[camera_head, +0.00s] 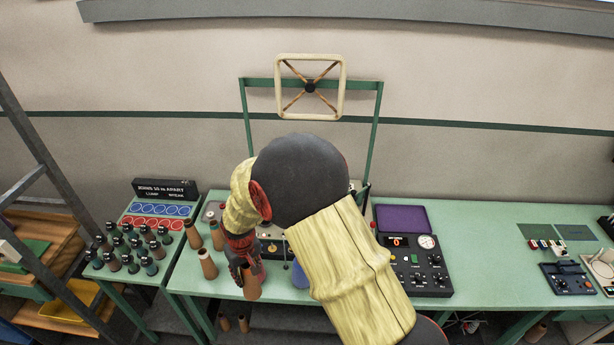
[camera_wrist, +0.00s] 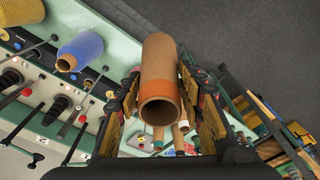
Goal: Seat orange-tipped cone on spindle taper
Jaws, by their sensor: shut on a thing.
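A brown cardboard cone (camera_wrist: 160,55) with an orange band near its open end is between the two fingers of my gripper (camera_wrist: 160,88) in the wrist view. The fingers are shut on it from both sides. In the head view my gripper (camera_head: 243,255) is over the green bench, left of my forearm, with a brown cone (camera_head: 252,287) at its fingers. I cannot make out a bare spindle taper for certain; my arm hides much of the middle of the bench. In the wrist view a blue yarn cone (camera_wrist: 82,50) lies apart to the left of the held cone.
Brown cones (camera_head: 207,264) stand on the bench left of my gripper. A black control box (camera_head: 415,265) is right of my arm. Levers (camera_wrist: 62,103) stick up from the panel. The bench's right part (camera_head: 490,225) has free room.

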